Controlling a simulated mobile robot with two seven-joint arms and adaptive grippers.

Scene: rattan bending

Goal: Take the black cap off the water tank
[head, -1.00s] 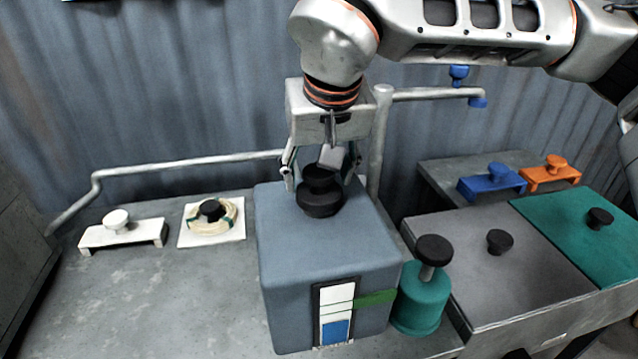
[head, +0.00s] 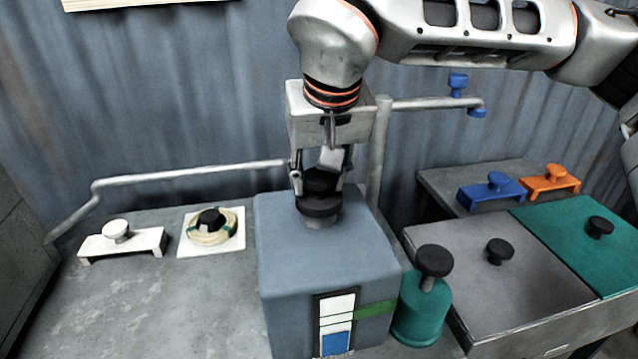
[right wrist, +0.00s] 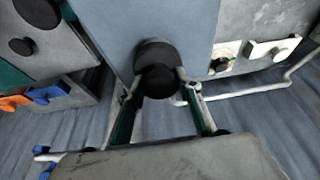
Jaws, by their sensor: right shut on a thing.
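The water tank (head: 325,260) is a blue-grey box with a striped label on its front, in the middle of the head view. My right gripper (head: 320,184) comes down from above and is shut on the knob of the black cap (head: 319,208). The cap is upright over the tank's top, with a short grey neck showing below its wide disc. In the right wrist view the black cap (right wrist: 158,78) sits between the two fingers, in front of the tank (right wrist: 140,25). Whether the cap still touches the neck is hard to tell. My left gripper is not in view.
A teal bottle with a black knob (head: 421,305) stands close to the tank's right. Grey (head: 480,290) and teal (head: 575,235) lids lie further right. A white block (head: 122,243) and a rattan coil (head: 212,236) lie left. A pipe (head: 378,150) rises behind.

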